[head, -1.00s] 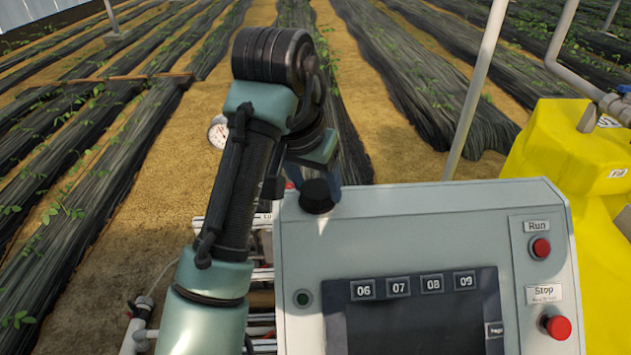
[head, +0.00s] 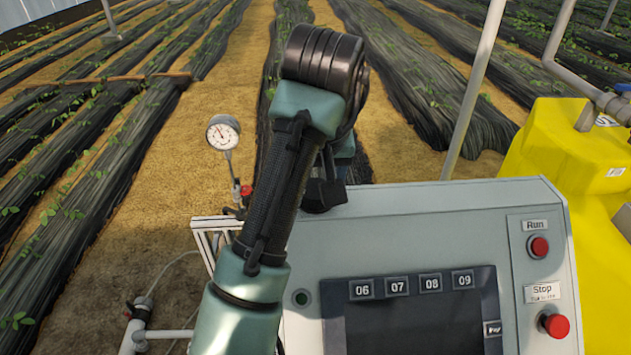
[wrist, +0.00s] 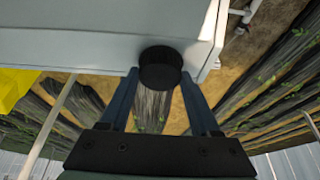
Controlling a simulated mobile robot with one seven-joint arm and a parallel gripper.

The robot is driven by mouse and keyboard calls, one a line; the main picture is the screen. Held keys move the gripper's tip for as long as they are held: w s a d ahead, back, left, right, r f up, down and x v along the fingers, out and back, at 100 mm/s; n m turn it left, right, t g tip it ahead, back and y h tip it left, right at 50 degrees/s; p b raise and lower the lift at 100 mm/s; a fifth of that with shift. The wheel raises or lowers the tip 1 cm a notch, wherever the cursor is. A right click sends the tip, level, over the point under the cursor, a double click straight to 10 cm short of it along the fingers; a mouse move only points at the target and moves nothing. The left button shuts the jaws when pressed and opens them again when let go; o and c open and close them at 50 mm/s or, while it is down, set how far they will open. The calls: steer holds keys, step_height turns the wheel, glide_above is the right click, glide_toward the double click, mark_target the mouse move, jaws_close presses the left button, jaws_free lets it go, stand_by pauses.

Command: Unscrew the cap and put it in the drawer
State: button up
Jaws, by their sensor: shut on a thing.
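The black round cap (wrist: 160,68) is between the two fingertips of my gripper (wrist: 160,82) in the wrist view, and the gripper is shut on it. Behind it is the pale grey edge of the control box. In the head view the dark cap (head: 324,195) shows at the box's upper left edge, partly covered by my arm. I cannot tell whether it touches the box. My gripper is mostly hidden behind my arm there. No drawer can be made out in either view, nor the place the cap screws onto.
The grey control box (head: 410,222) has a dark screen and red Run and Stop buttons. A yellow tank (head: 555,150) stands at right. A pressure gauge (head: 222,133) and a white frame (head: 207,224) are left of my arm. Planted rows lie behind.

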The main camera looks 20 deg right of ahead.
steer(key=shift+n+y, duration=0.7)
steer(key=shift+n, duration=0.8)
steer(key=shift+d+r, duration=0.1)
steer(key=shift+n+y, duration=0.3)
steer(key=shift+n, duration=1.2)
steer(key=shift+d+n+g+y, duration=0.15)
steer(key=shift+n+g+y, duration=0.15)
steer(key=shift+n+y, duration=0.85)
steer(key=shift+n+h, duration=0.35)
steer(key=shift+n, duration=0.1)
